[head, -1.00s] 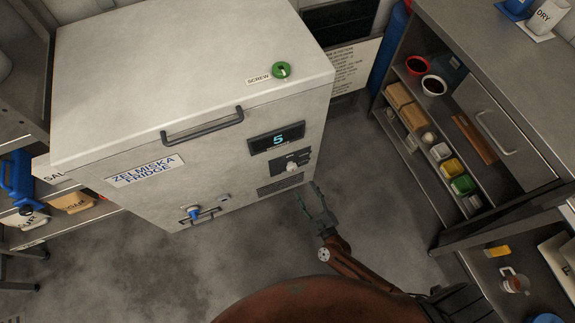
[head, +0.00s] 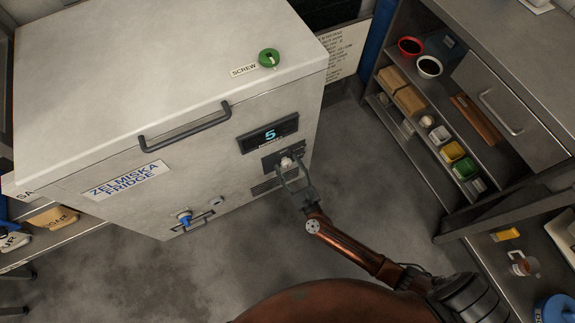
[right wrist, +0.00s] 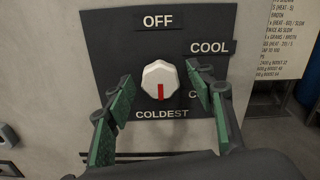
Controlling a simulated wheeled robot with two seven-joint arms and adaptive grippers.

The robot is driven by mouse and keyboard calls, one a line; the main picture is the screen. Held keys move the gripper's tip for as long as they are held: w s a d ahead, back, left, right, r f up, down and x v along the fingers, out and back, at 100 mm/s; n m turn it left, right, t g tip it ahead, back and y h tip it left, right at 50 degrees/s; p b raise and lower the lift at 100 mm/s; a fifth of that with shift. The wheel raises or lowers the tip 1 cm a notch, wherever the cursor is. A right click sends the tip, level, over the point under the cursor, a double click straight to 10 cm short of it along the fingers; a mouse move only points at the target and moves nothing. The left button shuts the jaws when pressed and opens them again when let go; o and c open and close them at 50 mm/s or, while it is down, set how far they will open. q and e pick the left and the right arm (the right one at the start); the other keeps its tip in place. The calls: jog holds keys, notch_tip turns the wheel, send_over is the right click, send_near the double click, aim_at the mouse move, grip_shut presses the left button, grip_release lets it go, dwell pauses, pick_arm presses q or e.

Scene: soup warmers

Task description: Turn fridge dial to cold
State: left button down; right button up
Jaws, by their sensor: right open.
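The white fridge (head: 150,120) stands at left with a digital display (head: 270,135) reading 5. Its dial (head: 286,163) is a small white knob on a dark panel below the display. In the right wrist view the dial (right wrist: 160,80) has a red mark pointing down towards the COLDEST label (right wrist: 162,114). OFF is above and COOL is at upper right. A label starting with C at right is partly hidden by a finger. My right gripper (head: 289,178) is open at the dial, its green-padded fingers either side of the knob, with gaps visible. My left gripper is not in view.
The fridge front also has a handle (head: 185,128) and a blue tap (head: 184,218). A green ring (head: 269,58) lies on the lid by a SCREW label. A metal shelf unit (head: 480,120) with containers stands at right. Grey floor between is clear.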

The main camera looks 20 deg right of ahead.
jog(key=shift+c, duration=0.6)
jog(key=c, duration=1)
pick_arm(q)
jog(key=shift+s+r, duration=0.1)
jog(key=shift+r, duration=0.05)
pick_arm(e)
jog(key=shift+n, duration=0.3)
jog(key=shift+c, duration=0.2)
jog(key=shift+n+p, duration=0.35)
jog(key=shift+n, duration=0.55)
jog(key=n+p, duration=0.1)
jog(key=n, duration=0.1)
jog(key=shift+n, duration=0.4)
jog(key=n+p, duration=0.1)
jog(key=n, duration=0.2)
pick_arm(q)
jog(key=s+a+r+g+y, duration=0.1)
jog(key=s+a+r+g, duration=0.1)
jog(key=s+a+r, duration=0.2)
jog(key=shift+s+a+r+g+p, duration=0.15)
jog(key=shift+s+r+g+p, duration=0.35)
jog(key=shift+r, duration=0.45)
pick_arm(e)
jog(key=shift+f+n, duration=0.1)
jog(key=shift+n, duration=1.7)
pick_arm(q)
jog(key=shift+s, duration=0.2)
